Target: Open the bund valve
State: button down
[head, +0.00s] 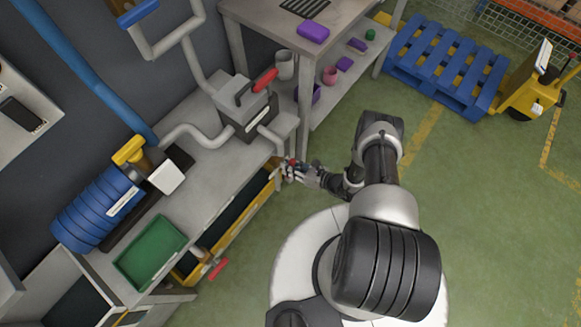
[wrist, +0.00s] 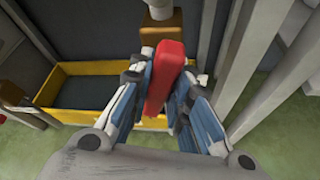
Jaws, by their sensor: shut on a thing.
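My gripper (head: 291,169) is at the right end of the low yellow-edged bund (head: 232,229), below the bench edge. In the wrist view, my gripper (wrist: 170,72) is shut on a red lever handle (wrist: 165,83), one finger on each side. A brown valve body (wrist: 160,28) under a pale pipe is just beyond the handle. The bund also shows behind the fingers in the wrist view (wrist: 85,69). A second red handle (head: 217,268) sticks out at the bund's front left. No label shows which valve is the bund valve.
A grey box (head: 243,108) with another red lever (head: 265,79) stands on the bench above. A green tray (head: 150,252) and blue ribbed drum (head: 97,208) are to the left. Pale legs flank my gripper. Green floor is open on the right, before a blue pallet (head: 447,64).

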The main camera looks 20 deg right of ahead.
jog(key=shift+n+h, duration=0.3)
jog(key=shift+n, duration=0.3)
jog(key=c, duration=1.5)
grip_release()
jog(key=v, duration=1.2)
jog(key=shift+s+a+f, duration=0.1)
jog(key=shift+s+f, duration=0.05)
